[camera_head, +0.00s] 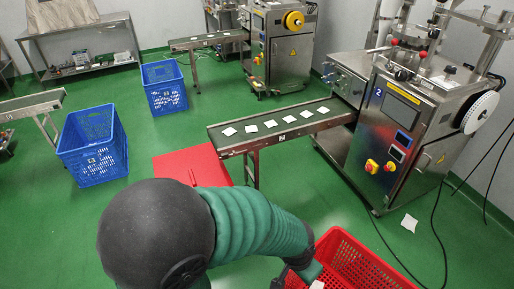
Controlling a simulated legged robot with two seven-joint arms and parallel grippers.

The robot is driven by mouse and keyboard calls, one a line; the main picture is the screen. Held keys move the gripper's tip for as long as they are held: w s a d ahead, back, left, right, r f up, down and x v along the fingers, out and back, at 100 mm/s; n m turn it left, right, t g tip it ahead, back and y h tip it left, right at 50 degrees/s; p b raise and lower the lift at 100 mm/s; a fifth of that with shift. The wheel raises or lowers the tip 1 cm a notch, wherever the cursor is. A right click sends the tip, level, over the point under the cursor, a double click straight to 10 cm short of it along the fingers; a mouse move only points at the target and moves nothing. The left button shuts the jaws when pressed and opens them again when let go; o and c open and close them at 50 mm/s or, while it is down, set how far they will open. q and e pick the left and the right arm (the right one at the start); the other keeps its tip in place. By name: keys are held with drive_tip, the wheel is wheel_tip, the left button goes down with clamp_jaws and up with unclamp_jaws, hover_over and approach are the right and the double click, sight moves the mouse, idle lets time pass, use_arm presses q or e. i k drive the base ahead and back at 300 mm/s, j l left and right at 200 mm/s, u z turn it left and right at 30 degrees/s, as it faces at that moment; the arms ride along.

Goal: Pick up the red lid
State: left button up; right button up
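A flat red lid (202,162) shows left of the conveyor's near end, with a small dark slot in its surface. Its near part is hidden behind my arm, and I cannot tell what lies under it. My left arm, with a black round shoulder and green sleeve, reaches across the bottom to the right, past the lid. The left gripper (312,270) is at the left rim of a red crate (362,262), apart from the lid. Its fingers are small and partly hidden, so I cannot tell whether they are open. My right gripper is not in view.
A conveyor (232,142) carrying several white teabags leads to a steel packing machine (420,135). Blue crates (92,150) (164,88) stand at left. Black cables (440,225) and a white packet (409,222) lie at right. Green floor is clear between the conveyor and red crate.

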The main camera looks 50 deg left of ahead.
sight(199, 165)
drive_tip(key=k+j+u, duration=0.1)
drive_tip(key=k+u, duration=0.35)
drive_tip(key=k+j+u, duration=0.2)
drive_tip(key=u, duration=1.25)
